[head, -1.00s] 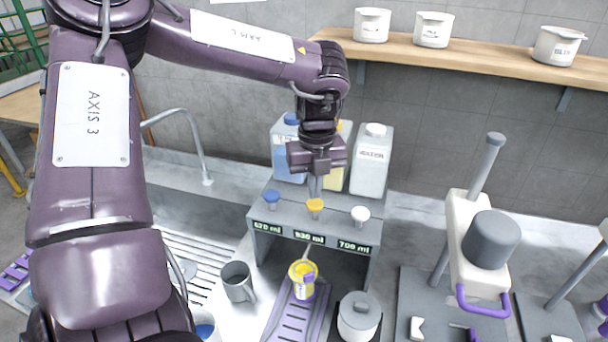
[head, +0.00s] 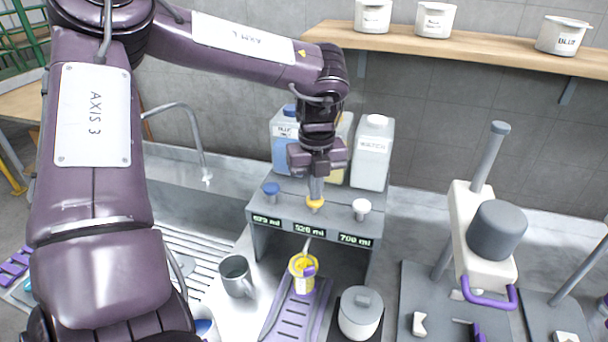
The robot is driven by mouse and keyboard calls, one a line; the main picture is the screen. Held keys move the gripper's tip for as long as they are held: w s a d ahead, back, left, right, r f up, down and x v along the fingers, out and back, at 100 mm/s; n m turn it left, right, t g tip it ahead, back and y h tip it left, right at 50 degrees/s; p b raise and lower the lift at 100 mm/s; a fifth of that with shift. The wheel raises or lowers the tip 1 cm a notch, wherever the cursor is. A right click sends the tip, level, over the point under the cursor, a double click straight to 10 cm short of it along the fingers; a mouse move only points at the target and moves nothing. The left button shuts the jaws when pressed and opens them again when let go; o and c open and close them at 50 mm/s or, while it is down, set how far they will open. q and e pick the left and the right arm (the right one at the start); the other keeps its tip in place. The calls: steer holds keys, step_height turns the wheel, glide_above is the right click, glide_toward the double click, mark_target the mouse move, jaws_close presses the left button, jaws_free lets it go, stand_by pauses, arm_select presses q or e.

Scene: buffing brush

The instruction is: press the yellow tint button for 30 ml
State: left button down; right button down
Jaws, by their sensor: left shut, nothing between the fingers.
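My left gripper (head: 316,192) is shut and points straight down, its fingertips at the top of the yellow button (head: 315,204) on the grey dispenser (head: 297,213); they appear to touch it. The blue button (head: 271,188) is to its left and the white button (head: 361,206) to its right. The display (head: 309,230) under the yellow button seems to read 526 ml. A yellow-rimmed cup (head: 302,272) stands below the dispenser front, with yellow inside. The yellow bottle (head: 337,174) behind is partly hidden by my gripper. My right gripper is not in view.
A blue bottle (head: 283,152) and a white bottle (head: 372,155) stand on the dispenser. A grey mug (head: 236,276) is left of the cup, a lidded white pot (head: 360,314) right of it. A press (head: 484,238) stands at the right.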

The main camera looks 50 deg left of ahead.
arm_select(q)
steer(key=shift+f, duration=0.25)
steer(key=shift+r, duration=0.2)
steer(key=shift+r+p, duration=1.15)
steer(key=shift+r, duration=0.25)
steer(key=shift+f, duration=0.15)
steer(key=shift+f+b, duration=1.4)
steer(key=shift+f, duration=0.15)
steer(key=shift+r+p, duration=1.25)
steer(key=shift+r, duration=0.45)
